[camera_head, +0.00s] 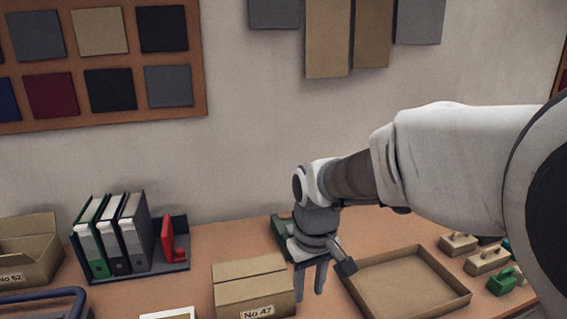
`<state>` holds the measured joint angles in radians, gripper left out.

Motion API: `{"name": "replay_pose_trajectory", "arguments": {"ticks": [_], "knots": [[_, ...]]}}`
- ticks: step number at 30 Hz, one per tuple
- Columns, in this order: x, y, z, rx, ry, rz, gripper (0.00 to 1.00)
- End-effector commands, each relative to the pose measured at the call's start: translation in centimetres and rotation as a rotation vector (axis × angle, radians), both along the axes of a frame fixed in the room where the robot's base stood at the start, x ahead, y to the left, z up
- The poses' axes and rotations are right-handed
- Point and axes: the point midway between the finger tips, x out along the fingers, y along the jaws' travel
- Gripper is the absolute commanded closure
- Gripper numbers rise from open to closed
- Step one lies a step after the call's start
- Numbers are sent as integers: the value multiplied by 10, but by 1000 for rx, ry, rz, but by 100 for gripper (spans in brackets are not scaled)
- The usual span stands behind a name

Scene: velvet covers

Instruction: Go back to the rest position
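My arm reaches in from the right edge in the camera_head view, and my gripper (309,282) hangs fingers down over the table. Its two fingers stand apart with a gap between them, and I see nothing held there. The gripper is just right of a closed cardboard box labelled No A7 (253,288) and left of a shallow cardboard tray (460,300). I cannot tell its exact height above the table. A dark green object (281,232) is partly hidden behind the wrist.
A dark rack (150,272) with binders and a red object (172,240) stands left. An open box labelled 62 (45,262) is farther left, behind a blue-handled item (50,296). Tan-handled blocks (487,260) and a green one (502,281) lie right. Swatch boards hang on the wall.

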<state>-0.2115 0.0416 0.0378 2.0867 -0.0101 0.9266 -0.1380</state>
Motion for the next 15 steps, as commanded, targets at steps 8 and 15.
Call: {"name": "replay_pose_trajectory", "arguments": {"ticks": [8,15], "knots": [[-50,-44,58,37,-160,-153,62],[-97,-73,83,69,-288,-277,62]]}}
